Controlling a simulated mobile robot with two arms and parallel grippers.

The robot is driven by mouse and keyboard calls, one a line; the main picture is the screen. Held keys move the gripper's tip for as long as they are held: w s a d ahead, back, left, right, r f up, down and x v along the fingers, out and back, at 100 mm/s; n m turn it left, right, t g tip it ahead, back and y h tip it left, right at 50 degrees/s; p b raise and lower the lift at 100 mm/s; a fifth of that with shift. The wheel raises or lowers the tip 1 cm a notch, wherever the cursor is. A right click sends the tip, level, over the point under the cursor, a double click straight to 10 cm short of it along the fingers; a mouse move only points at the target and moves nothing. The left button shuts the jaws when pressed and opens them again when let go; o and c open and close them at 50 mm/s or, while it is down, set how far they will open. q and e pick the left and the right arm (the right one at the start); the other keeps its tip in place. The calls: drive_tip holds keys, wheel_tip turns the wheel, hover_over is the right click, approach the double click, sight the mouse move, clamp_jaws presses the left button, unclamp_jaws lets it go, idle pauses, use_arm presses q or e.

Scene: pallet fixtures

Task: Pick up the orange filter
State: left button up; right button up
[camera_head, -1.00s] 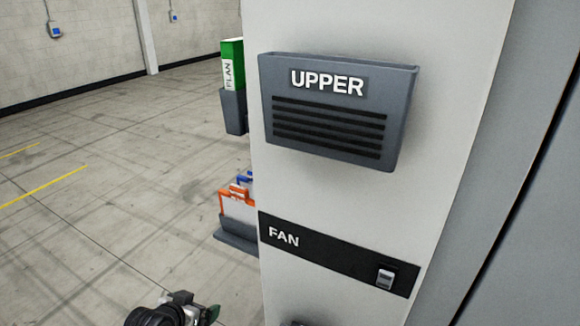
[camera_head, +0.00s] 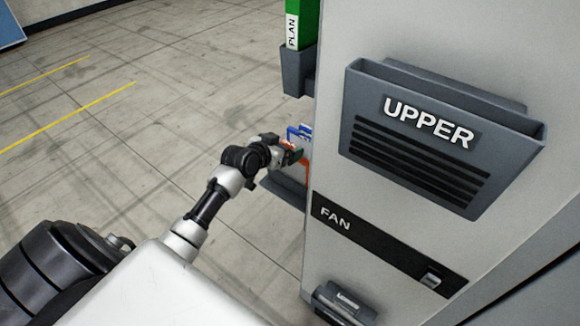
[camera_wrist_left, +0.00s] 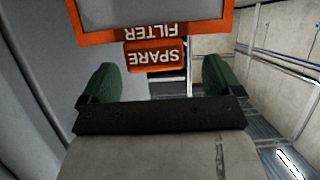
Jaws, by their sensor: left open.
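The orange filter (camera_wrist_left: 155,57) shows in the left wrist view as an orange frame around a grey panel, with "SPARE FILTER" lettering upside down. Its tab marked SPARE appears between the two green fingertips of my left gripper (camera_wrist_left: 160,78), with a gap on each side. The gripper is open and touches nothing that I can see. In the head view my left gripper (camera_head: 293,153) is at the filter, beside the cabinet. Only slivers of the orange filter (camera_head: 307,170) show there; the gripper and cabinet edge hide the rest. My right gripper is not in view.
A blue-framed filter (camera_head: 300,132) stands just behind the orange one. A grey holder (camera_head: 297,72) with a green PLAN folder (camera_head: 302,22) is above. The cabinet (camera_head: 335,160) with a grey UPPER bin (camera_head: 420,145) is close on the right. Open floor lies left.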

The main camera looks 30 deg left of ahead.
sight(293, 144)
use_arm(q)
drive_tip(key=x, duration=0.4)
drive_tip(key=shift+d+r+p, duration=0.1)
drive_tip(key=shift+d+p, duration=0.25)
drive_tip(key=shift+p, duration=0.05)
drive_tip(key=shift+w, duration=0.3)
drive_tip(key=shift+a, duration=0.1)
drive_tip(key=shift+s, duration=0.1)
drive_tip(key=shift+c, duration=0.2)
drive_tip(key=c, duration=1.2)
